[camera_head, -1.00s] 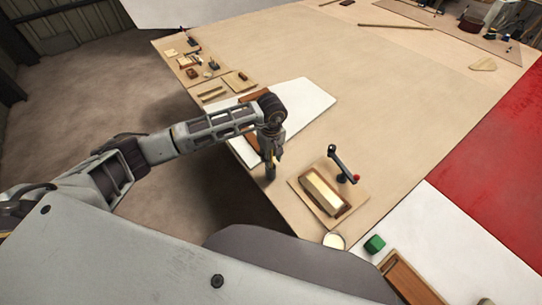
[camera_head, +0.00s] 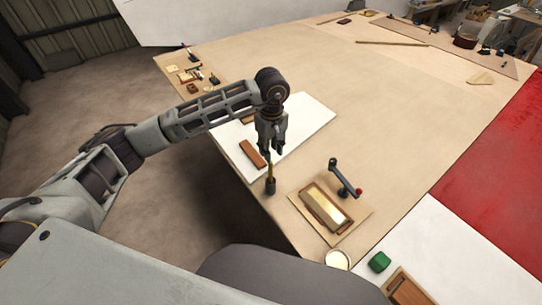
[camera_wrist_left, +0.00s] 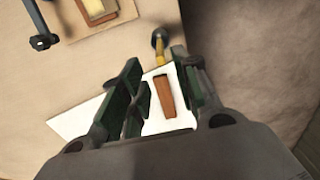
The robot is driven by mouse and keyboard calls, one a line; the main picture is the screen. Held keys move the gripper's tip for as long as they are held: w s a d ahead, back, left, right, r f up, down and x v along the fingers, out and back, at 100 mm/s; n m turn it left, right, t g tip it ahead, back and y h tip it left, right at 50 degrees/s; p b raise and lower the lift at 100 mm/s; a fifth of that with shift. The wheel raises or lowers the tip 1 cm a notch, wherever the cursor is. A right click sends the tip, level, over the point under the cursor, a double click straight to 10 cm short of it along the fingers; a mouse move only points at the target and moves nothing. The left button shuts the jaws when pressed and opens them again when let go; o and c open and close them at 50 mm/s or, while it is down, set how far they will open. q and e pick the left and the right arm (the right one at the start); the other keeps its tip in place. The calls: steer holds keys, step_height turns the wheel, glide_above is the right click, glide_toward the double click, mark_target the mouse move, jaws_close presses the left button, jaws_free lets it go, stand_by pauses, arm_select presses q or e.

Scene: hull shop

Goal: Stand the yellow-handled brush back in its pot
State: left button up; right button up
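The yellow-handled brush (camera_head: 270,169) stands nearly upright in a small dark pot (camera_head: 270,187) by the near left edge of the bench. In the left wrist view the yellow handle (camera_wrist_left: 161,53) shows ahead of the fingers, with the pot (camera_wrist_left: 157,36) beyond it. My left gripper (camera_head: 271,148) points down just above the handle's top. Its fingers are apart in the left wrist view (camera_wrist_left: 160,85), with nothing held between them. The brush's lower end is hidden inside the pot. My right gripper is not in view.
A white panel (camera_head: 303,123) with a reddish-brown block (camera_head: 252,154) lies behind the pot. To the right are a wooden board (camera_head: 350,232) with a tray-like block, a dark crank-like tool (camera_head: 343,178), a round pale tin (camera_head: 338,260) and a green block (camera_head: 379,262). The middle bench is clear.

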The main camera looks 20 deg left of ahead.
arm_select(q)
steer(key=shift+r, duration=0.45)
stand_by(0.6)
